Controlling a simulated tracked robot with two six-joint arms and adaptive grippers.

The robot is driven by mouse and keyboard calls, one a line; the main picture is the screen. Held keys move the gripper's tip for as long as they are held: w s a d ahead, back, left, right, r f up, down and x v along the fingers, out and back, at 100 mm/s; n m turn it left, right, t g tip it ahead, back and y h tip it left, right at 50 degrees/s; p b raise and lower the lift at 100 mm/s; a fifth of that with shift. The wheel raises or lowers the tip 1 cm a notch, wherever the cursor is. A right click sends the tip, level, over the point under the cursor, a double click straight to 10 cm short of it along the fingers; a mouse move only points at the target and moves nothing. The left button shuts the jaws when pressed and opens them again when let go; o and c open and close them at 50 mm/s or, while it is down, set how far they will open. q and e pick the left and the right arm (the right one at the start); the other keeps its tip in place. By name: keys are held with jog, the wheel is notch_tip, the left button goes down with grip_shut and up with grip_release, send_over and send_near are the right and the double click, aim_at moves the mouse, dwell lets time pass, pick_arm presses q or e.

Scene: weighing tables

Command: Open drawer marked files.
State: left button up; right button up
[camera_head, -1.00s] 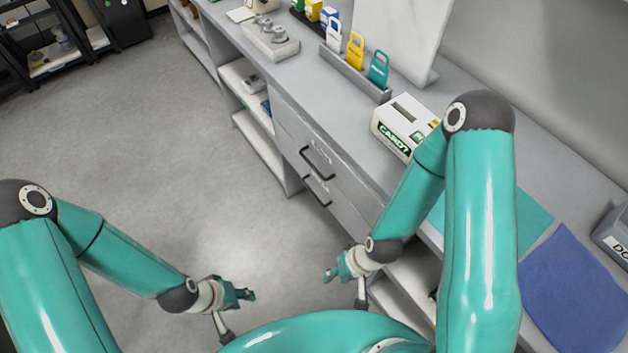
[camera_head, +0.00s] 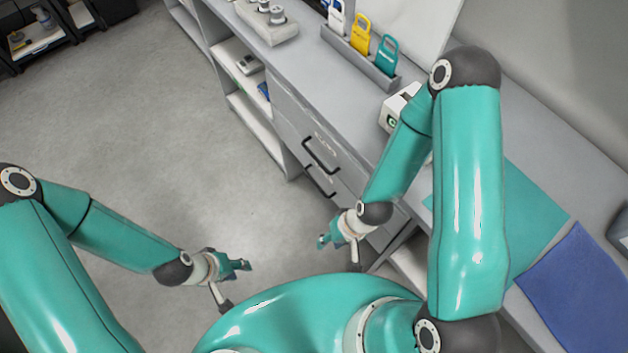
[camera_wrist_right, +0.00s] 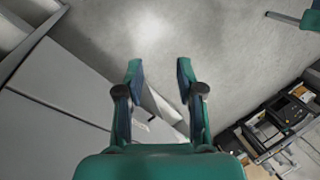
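Two grey drawers are set in the counter front in the head view. The upper drawer (camera_head: 292,122) has a dark bar handle (camera_head: 320,156) and lettering above it too small to read. The lower drawer has a similar handle (camera_head: 319,181), also with unreadable lettering. Both drawers look shut. My right gripper (camera_head: 322,241) is below and in front of the drawers, apart from both handles. In the right wrist view its two fingers (camera_wrist_right: 160,75) are spread with nothing between them. My left gripper (camera_head: 247,266) hangs over the floor at lower left, seemingly empty; its finger opening is unclear.
The grey counter (camera_head: 305,75) carries a rack (camera_head: 360,55) of coloured tags, a white box (camera_head: 398,108) partly behind my right arm, a teal mat (camera_head: 535,215) and a blue mat (camera_head: 580,290). Open shelves (camera_head: 250,110) adjoin the drawers. The floor (camera_head: 150,130) is clear.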

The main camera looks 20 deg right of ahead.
jog(key=w+a+f+m+t+h+b, duration=0.15)
jog(key=w+f+m+t+b, duration=0.25)
jog(key=w+f+b, duration=0.8)
jog(key=m+t+h+b, duration=1)
jog(key=m+b, duration=0.9)
jog(key=b, duration=2.3)
send_near(314, 182)
jog(key=shift+n+y, duration=0.3)
jog(key=shift+y, duration=0.15)
jog(key=p+x, duration=0.3)
jog(key=x, duration=0.7)
jog(key=shift+w+d+f, duration=0.1)
jog(key=shift+d+f, duration=0.15)
jog(key=shift+d, duration=0.05)
grip_shut()
